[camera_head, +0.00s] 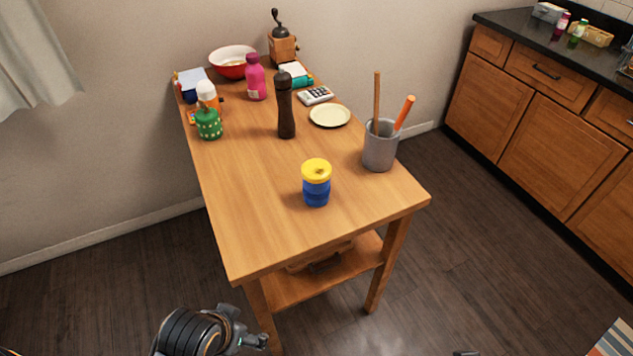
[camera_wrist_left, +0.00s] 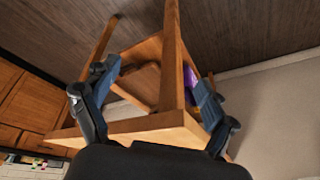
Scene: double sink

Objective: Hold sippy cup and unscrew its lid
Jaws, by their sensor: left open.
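The sippy cup (camera_head: 316,190) stands upright near the front of the wooden table. Its body is blue with a darker band, and its yellow lid (camera_head: 316,170) is on top. My left gripper (camera_head: 254,340) is low in front of the table's near left corner, well apart from the cup. In the left wrist view my left gripper (camera_wrist_left: 155,85) has its fingers spread, with nothing held between them. The cup does not show there. A small dark tip at the bottom edge of the head view may be my right gripper (camera_head: 465,353); its fingers are cut off.
A grey holder (camera_head: 380,148) with utensils stands right of the cup. A pepper mill (camera_head: 285,108), cream plate (camera_head: 330,115), pink bottle (camera_head: 256,80) and green pot (camera_head: 208,123) stand farther back. The table's (camera_head: 255,225) front left is clear. Its legs and lower shelf (camera_head: 320,280) are near my left gripper.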

